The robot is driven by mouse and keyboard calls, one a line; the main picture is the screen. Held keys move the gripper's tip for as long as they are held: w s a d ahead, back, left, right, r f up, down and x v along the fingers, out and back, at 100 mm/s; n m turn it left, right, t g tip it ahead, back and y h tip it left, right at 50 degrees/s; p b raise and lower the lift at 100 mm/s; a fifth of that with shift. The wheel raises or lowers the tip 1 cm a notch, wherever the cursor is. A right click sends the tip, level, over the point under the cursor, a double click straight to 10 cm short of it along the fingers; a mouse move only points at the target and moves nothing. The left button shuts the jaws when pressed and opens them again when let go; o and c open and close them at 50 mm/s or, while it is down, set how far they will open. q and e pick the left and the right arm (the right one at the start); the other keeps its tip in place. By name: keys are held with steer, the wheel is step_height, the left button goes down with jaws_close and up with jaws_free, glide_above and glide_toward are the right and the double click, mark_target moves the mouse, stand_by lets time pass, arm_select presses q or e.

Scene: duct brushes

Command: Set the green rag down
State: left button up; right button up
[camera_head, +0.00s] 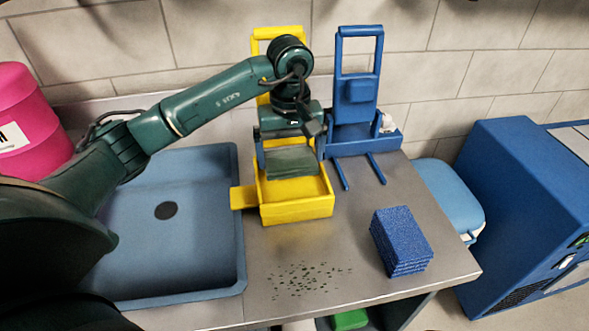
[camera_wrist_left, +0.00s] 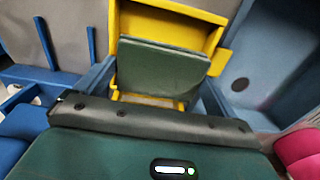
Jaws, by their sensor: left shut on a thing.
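The green rag (camera_head: 290,166) is a folded dark green pad between the fingers of my left gripper (camera_head: 290,153). It also shows in the left wrist view (camera_wrist_left: 160,68), with a finger on each side. My left gripper is shut on the rag and holds it at the opening of the yellow tray (camera_head: 297,214). I cannot tell whether the rag touches the tray's floor. The yellow tray has a tall back frame, partly hidden by my arm, and a tab on its left. My right gripper is not in view.
A blue sink (camera_head: 205,265) lies left of the tray. A blue rack (camera_head: 358,110) with two prongs stands to its right. A blue sponge stack (camera_head: 402,240) and dark specks (camera_head: 305,278) are on the counter. A pink container (camera_head: 30,120) stands far left.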

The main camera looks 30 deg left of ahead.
mark_target(291, 184)
arm_select(q)
steer(key=shift+f, duration=2.6)
steer(key=o, duration=0.5)
step_height(291, 184, up, 12)
steer(key=shift+r+b, duration=0.2)
steer(key=shift+b, duration=0.15)
